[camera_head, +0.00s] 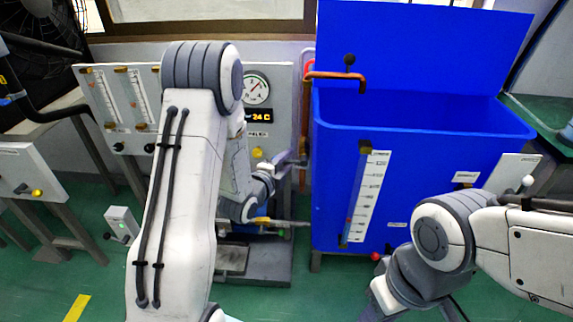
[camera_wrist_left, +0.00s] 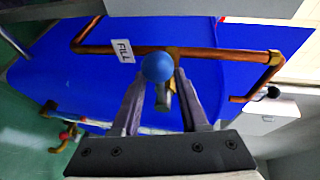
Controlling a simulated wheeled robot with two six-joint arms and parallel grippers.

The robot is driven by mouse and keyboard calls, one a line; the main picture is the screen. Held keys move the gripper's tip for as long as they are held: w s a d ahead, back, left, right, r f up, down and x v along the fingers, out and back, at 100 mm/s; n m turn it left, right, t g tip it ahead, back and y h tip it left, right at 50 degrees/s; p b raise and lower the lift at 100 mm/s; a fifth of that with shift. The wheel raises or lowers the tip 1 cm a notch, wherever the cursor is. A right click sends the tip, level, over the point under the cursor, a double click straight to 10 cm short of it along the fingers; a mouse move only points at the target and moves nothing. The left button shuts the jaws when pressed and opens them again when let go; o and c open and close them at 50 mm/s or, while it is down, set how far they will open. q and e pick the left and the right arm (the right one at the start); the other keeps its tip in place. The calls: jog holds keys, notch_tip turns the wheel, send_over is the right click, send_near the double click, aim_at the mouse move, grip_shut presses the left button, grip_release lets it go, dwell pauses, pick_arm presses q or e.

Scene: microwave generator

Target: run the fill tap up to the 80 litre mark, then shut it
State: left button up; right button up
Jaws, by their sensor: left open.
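The fill tap's blue ball knob (camera_wrist_left: 158,67) shows in the left wrist view, below a copper pipe (camera_wrist_left: 205,52) with a FILL label (camera_wrist_left: 122,50). My left gripper (camera_wrist_left: 160,90) is open, with its fingers on either side of the knob's stem; contact cannot be told. In the head view this gripper (camera_head: 298,160) is small, beside the tank's left wall. The copper spout (camera_head: 335,76) reaches over the rim of the open blue tank (camera_head: 435,200). A sight tube (camera_head: 356,195) and white litre scale (camera_head: 368,195) are on the tank's front; the level is too small to read.
A grey panel with a round dial (camera_head: 256,89) and a lit display (camera_head: 257,116) stands left of the tank, partly behind my left arm. A red knob (camera_head: 376,257) sits low at the tank's front. Green floor lies open at the lower left.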

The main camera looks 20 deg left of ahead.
pick_arm(q)
jog(key=shift+w, duration=0.15)
grip_shut()
dwell(1.4)
